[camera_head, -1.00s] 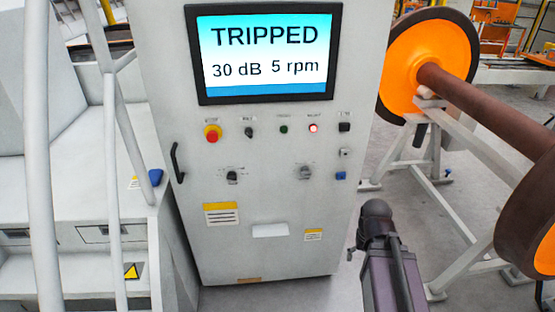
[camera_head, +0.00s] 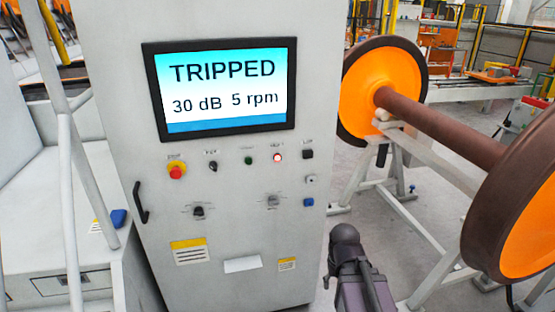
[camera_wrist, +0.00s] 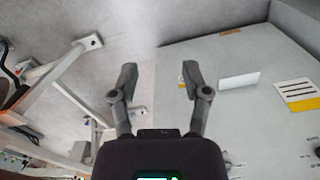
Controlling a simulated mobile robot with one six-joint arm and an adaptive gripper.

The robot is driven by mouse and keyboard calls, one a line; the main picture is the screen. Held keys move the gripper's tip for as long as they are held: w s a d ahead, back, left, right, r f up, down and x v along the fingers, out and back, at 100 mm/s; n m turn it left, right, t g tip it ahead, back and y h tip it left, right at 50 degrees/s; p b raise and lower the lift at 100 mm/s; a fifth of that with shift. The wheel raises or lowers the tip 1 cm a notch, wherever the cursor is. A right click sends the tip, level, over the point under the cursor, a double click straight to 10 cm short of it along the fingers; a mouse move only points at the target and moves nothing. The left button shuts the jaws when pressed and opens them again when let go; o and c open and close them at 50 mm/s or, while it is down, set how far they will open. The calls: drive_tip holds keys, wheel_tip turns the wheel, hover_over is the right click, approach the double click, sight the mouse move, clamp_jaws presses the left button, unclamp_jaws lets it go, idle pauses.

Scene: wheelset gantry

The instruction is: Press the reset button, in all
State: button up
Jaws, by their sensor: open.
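A grey control cabinet (camera_head: 236,220) faces me, and its screen (camera_head: 222,88) reads TRIPPED, 30 dB, 5 rpm. Below the screen are a red emergency-stop knob (camera_head: 176,171), a black selector (camera_head: 212,166), a green lamp (camera_head: 248,160), a lit red lamp (camera_head: 277,157) and a black control (camera_head: 307,154). A blue button (camera_head: 308,202) sits lower at the right edge. The labels are too small to read, so I cannot tell which is reset. My gripper (camera_wrist: 157,80) is open and empty in the wrist view, apart from the cabinet's lower front (camera_wrist: 235,115).
An orange-faced wheelset (camera_head: 440,125) on a pale stand (camera_head: 385,190) is to the right of the cabinet, close to my arm. White railings (camera_head: 68,170) stand at the left. The cabinet has a black handle (camera_head: 140,203). Grey floor shows between cabinet and stand.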

clamp_jaws()
idle(1.1)
